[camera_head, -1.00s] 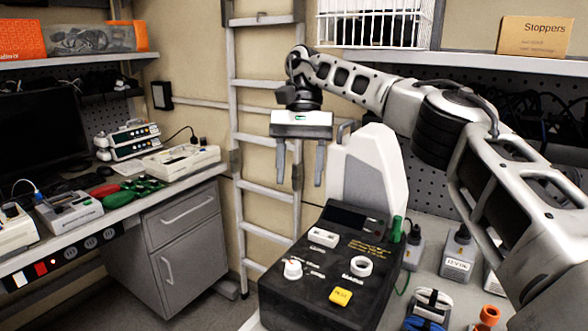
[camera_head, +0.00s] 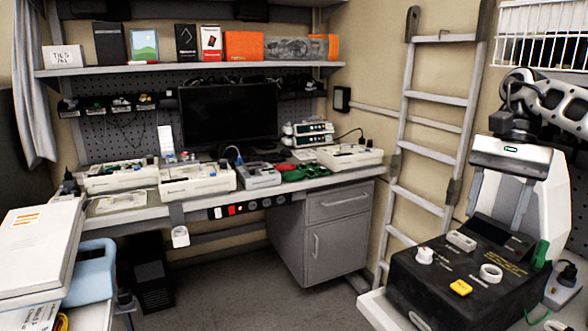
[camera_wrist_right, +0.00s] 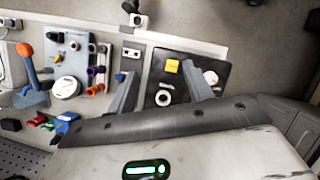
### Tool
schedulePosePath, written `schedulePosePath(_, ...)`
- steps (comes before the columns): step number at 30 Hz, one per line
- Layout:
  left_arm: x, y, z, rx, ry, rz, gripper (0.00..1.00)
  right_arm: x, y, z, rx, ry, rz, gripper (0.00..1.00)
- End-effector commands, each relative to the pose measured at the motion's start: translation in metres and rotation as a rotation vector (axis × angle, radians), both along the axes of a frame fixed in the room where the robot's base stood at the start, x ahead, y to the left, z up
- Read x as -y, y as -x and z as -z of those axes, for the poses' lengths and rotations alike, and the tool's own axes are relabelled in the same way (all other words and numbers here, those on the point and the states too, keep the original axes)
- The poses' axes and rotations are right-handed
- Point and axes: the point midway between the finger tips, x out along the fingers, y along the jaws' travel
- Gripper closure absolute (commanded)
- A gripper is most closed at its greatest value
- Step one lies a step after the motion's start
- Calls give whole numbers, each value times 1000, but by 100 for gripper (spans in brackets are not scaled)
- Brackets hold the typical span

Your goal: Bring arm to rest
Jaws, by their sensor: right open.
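My right gripper (camera_head: 508,205) hangs at the right of the head view, fingers pointing down, in front of the white and grey panel (camera_head: 545,200) behind it. Its fingers are apart with nothing between them. It is above the rear of a black box device (camera_head: 465,275) with a yellow button, a white knob and a white ring. In the right wrist view the two fingers (camera_wrist_right: 160,75) are spread, with the black device (camera_wrist_right: 190,85) below and apart from them. My right arm runs out of the picture on the right. My left gripper is not in view.
A bench with several pump devices (camera_head: 197,178) and a dark monitor (camera_head: 228,115) stands at the back left. A grey cabinet (camera_head: 335,220) is under it. A ladder (camera_head: 425,150) leans on the wall. Bottom left are a white case (camera_head: 35,255) and a blue object (camera_head: 90,275). The middle floor is clear.

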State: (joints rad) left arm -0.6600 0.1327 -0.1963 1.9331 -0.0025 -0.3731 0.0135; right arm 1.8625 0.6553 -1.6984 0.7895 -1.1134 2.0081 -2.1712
Motion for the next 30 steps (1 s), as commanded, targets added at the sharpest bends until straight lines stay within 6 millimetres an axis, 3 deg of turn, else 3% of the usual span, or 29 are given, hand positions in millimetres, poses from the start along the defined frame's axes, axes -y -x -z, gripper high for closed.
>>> schedulePosePath(8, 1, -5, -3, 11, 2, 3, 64, -54, -10, 50, -29, -98, 37, 49)
schedulePosePath(14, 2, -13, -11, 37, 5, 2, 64, -109, -11, 92, -76, -210, 98, 49)
schedulePosePath(17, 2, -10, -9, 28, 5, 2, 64, -147, -6, 118, -126, -295, 156, 49)
schedulePosePath(20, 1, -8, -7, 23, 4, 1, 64, -200, 7, 148, -223, -419, 253, 49)
schedulePosePath(22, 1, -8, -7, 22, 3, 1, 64, -246, 22, 168, -341, -537, 365, 49)
schedulePosePath(24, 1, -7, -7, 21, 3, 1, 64, -289, 37, 178, -489, -659, 505, 49)
schedulePosePath(27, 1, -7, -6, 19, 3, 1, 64, -335, 55, 184, -746, -805, 730, 49)
schedulePosePath(30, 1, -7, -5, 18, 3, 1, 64, -361, 64, 184, -1046, -923, 975, 49)
